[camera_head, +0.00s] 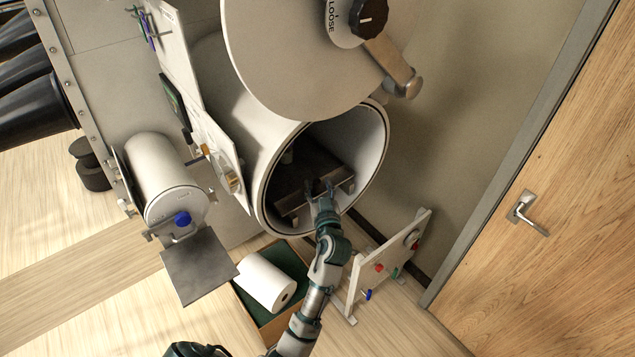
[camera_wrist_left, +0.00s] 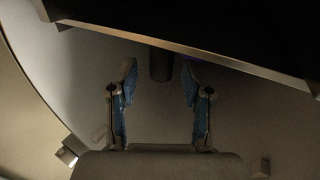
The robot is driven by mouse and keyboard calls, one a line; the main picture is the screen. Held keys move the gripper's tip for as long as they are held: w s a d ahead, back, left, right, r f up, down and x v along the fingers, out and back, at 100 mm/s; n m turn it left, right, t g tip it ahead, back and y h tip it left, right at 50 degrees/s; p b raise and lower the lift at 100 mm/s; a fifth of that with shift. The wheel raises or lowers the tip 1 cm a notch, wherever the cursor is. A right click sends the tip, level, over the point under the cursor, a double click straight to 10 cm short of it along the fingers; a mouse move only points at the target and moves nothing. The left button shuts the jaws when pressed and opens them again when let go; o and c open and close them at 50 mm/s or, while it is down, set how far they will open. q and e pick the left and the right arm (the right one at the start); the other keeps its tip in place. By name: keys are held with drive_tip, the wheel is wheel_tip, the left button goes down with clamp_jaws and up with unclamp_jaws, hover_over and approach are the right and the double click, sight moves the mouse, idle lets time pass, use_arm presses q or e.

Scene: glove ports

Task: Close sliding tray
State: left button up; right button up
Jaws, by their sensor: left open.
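The sliding tray (camera_head: 321,160) is a dark flat plate with a pale metal front edge, inside the round chamber (camera_head: 262,187). Its front edge lies near the chamber's mouth. My left gripper (camera_head: 320,184) is at that front edge, its fingers spread and overlapping the edge in the head view. In the left wrist view the tray's edge (camera_wrist_left: 200,57) crosses the top, and my left gripper (camera_wrist_left: 158,80) shows two blue-padded fingers apart with nothing held between them. Whether the fingers touch the tray, I cannot tell. My right gripper does not show.
The round chamber door (camera_head: 290,60) stands open above the mouth, with its handle (camera_head: 399,75) on the right. A small cylinder (camera_head: 160,175) with a lowered flap (camera_head: 200,265) is at left. A white roll (camera_head: 265,280) and a white panel stand (camera_head: 385,262) are below.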

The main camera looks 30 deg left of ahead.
use_arm(q)
drive_tip(key=v, duration=1)
drive_tip(key=shift+w, duration=0.15)
drive_tip(key=shift+f, duration=0.1)
